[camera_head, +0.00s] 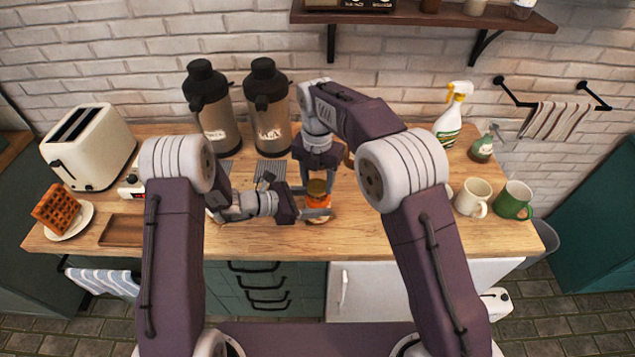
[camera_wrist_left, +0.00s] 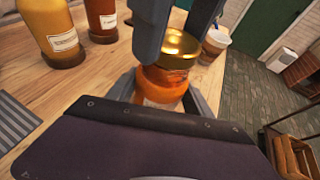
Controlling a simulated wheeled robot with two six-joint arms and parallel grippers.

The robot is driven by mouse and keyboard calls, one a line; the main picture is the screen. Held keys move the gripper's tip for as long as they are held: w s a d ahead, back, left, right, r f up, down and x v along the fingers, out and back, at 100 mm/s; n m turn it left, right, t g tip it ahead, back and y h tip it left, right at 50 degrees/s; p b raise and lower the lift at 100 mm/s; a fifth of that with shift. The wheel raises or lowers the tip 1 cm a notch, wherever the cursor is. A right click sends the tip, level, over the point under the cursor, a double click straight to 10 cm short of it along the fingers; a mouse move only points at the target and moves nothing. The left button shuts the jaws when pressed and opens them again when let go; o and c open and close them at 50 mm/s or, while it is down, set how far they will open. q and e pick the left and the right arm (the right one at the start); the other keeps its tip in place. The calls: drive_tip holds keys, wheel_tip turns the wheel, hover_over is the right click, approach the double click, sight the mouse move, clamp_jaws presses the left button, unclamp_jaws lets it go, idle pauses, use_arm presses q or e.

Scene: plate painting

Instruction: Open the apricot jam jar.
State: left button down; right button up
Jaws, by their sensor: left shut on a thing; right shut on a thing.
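The jam jar (camera_head: 318,212) stands at the front middle of the wooden counter, partly hidden by my grippers. Its orange glass body (camera_wrist_left: 160,88) and gold lid (camera_wrist_left: 182,45) show in the left wrist view. The lid sits at the top of the jar; whether it is loosened I cannot tell. My left gripper (camera_head: 316,212) reaches in level from the left and is shut around the jar's body. My right gripper (camera_head: 318,184) points down from above, shut on the lid, with its fingers on both sides of it. The label is not readable.
Two dark-topped pump dispensers (camera_head: 207,106) stand behind. A toaster (camera_head: 90,147), a waffle on a plate (camera_head: 82,222) and a wooden tray (camera_head: 121,231) are at left. White (camera_head: 473,196) and green (camera_head: 514,199) mugs and a spray bottle (camera_head: 452,115) are at right. Labelled bottles (camera_wrist_left: 50,30) stand near the jar.

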sight(318, 185)
drive_tip(key=shift+r, duration=0.55)
drive_tip(key=shift+r, duration=2)
use_arm(q)
drive_tip(key=shift+c, duration=1.6)
unclamp_jaws()
